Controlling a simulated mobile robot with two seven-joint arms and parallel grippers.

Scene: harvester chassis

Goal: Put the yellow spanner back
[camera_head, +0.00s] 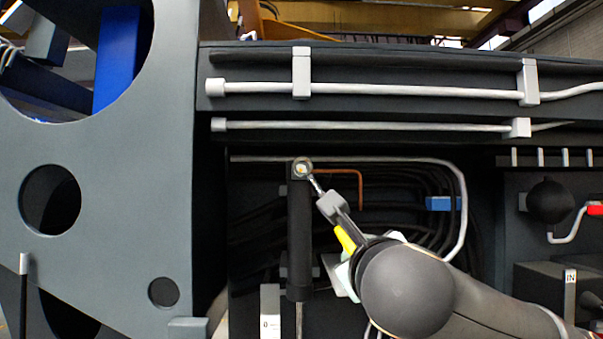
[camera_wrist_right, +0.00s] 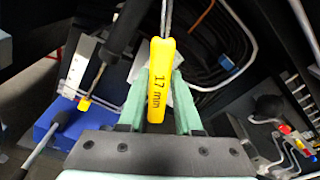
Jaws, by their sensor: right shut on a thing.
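The yellow spanner (camera_wrist_right: 160,75) has a yellow handle marked "17 mm" and a metal shaft running up out of the right wrist view. My right gripper (camera_wrist_right: 160,92) has its green fingers closed on the handle, one on each side. In the head view a short piece of the yellow handle (camera_head: 345,240) shows beside my dark wrist. A metal tip (camera_head: 317,187) beyond a grey block points at the round fitting (camera_head: 302,168) on top of the black cylinder. I cannot tell whether they touch. The fingers are mostly hidden there by my arm. My left gripper is not in view.
The upright black cylinder (camera_head: 300,235) stands in a dark recess with hoses and an orange pipe (camera_head: 360,185). White pipes (camera_head: 390,89) run above. A grey panel (camera_head: 110,190) with round holes closes the left. A black ball (camera_head: 549,200) sits at the right.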

